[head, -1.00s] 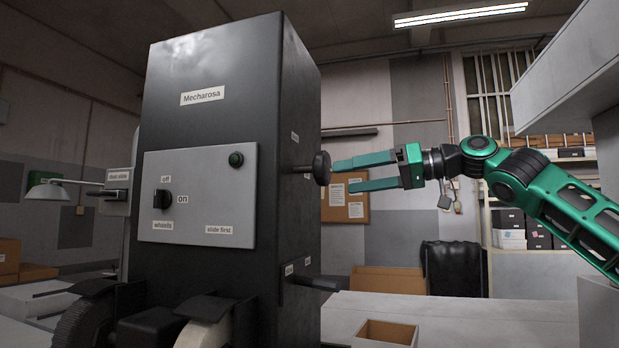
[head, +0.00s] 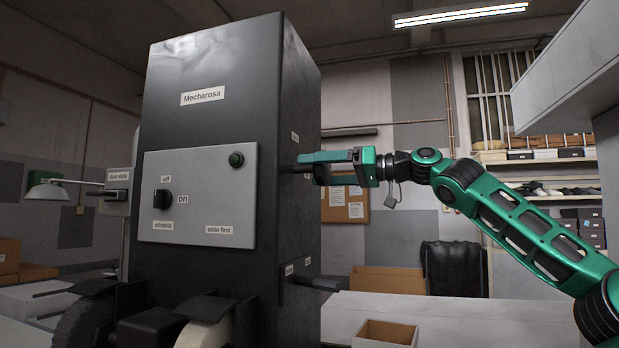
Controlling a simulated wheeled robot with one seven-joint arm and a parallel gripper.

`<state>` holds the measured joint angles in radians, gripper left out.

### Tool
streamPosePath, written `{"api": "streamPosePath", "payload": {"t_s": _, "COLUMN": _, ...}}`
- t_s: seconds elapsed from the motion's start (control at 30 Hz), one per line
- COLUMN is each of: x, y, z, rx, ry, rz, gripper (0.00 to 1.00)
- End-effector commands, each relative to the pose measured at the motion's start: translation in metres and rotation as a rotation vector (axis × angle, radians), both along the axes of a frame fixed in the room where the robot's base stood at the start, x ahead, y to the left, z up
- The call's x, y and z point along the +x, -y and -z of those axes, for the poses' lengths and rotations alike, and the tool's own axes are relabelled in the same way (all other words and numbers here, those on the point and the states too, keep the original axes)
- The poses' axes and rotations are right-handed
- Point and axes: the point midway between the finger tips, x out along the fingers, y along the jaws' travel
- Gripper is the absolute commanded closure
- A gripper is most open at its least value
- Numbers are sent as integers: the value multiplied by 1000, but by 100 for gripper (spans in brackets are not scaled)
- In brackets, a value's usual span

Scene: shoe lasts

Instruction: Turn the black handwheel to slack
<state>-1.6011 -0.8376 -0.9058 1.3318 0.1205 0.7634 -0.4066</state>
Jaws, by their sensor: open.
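The black handwheel sits on the right side of the dark machine (head: 215,100), on a short dark shaft (head: 291,168). The wheel is now almost wholly hidden by my fingers. My gripper (head: 312,170) is open, with its green fingers reaching left to the wheel's place, one finger above and nearer the cabinet, the other lower. The fingers appear to be around the wheel, but I cannot tell whether they touch it. A small label (head: 295,137) above the shaft is too small to read.
A dark bar (head: 315,283) juts from the machine's side below the wheel. An open box (head: 388,333) stands on the bench at lower right. A grey structure (head: 565,75) overhangs at upper right.

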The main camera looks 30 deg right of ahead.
Motion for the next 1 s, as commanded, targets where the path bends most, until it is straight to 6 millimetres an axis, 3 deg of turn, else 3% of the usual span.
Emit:
{"api": "streamPosePath", "payload": {"t_s": 0.2, "x": 13, "y": -13, "z": 0, "rx": 0, "ry": 1, "rz": 0, "gripper": 16}}
{"api": "streamPosePath", "payload": {"t_s": 0.53, "x": 15, "y": -15, "z": 0, "rx": -1, "ry": 1, "rz": 0, "gripper": 16}}
{"api": "streamPosePath", "payload": {"t_s": 0.7, "x": 15, "y": -15, "z": 0, "rx": 1, "ry": 1, "rz": 0, "gripper": 57}}
{"api": "streamPosePath", "payload": {"t_s": 0.8, "x": 15, "y": -6, "z": 0, "rx": 2, "ry": 0, "rz": 2, "gripper": 57}}
{"api": "streamPosePath", "payload": {"t_s": 1.0, "x": 16, "y": -11, "z": 0, "rx": -11, "ry": 13, "rz": 5, "gripper": 57}}
